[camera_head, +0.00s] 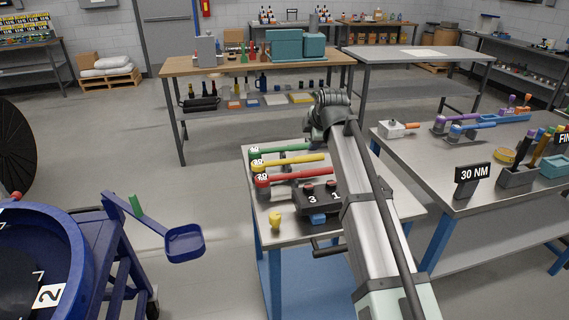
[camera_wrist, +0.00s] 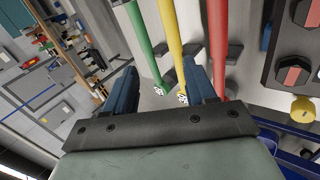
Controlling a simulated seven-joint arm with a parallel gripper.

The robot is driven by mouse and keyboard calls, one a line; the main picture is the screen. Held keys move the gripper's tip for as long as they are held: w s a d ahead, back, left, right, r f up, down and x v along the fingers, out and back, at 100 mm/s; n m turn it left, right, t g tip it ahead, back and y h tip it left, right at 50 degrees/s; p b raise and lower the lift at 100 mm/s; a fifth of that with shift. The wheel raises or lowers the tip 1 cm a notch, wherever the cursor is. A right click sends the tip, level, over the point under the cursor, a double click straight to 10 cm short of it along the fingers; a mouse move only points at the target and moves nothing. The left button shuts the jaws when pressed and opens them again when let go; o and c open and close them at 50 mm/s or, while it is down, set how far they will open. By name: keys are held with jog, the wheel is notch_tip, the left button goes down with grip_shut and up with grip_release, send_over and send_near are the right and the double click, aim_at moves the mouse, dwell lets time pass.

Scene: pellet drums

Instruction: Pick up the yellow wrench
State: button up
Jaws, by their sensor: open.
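The yellow wrench (camera_head: 300,160) lies on the small grey-topped table (camera_head: 268,226), between the green wrench (camera_head: 290,150) and the red wrench (camera_head: 305,174). In the wrist view, the yellow wrench (camera_wrist: 172,38) runs down from the top edge, its head near the right finger. The green wrench (camera_wrist: 140,30) is to its left and the red wrench (camera_wrist: 218,40) to its right. My gripper (camera_wrist: 160,74) is open, with its dark blue fingers apart and nothing held. In the head view my arm covers the wrenches' right ends, and the fingers cannot be made out.
A black block with red-topped knobs (camera_head: 318,197) and a yellow knob (camera_head: 275,220) stand in front of the wrenches. A metal table (camera_head: 420,160) with tools and a 30 NM sign (camera_head: 474,174) is at the right. A blue drum (camera_head: 75,240) is at the lower left.

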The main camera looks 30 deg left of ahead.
aim_at(303, 158)
jog(key=shift+n+g+h, duration=0.3)
jog(key=shift+n+g, duration=0.1)
jog(key=shift+n, duration=0.2)
jog(key=x, duration=1)
jog(key=s+x, duration=0.1)
jog(key=x, duration=0.4)
jog(key=shift+s+f, duration=0.1)
jog(key=shift+f, duration=0.2)
grip_shut()
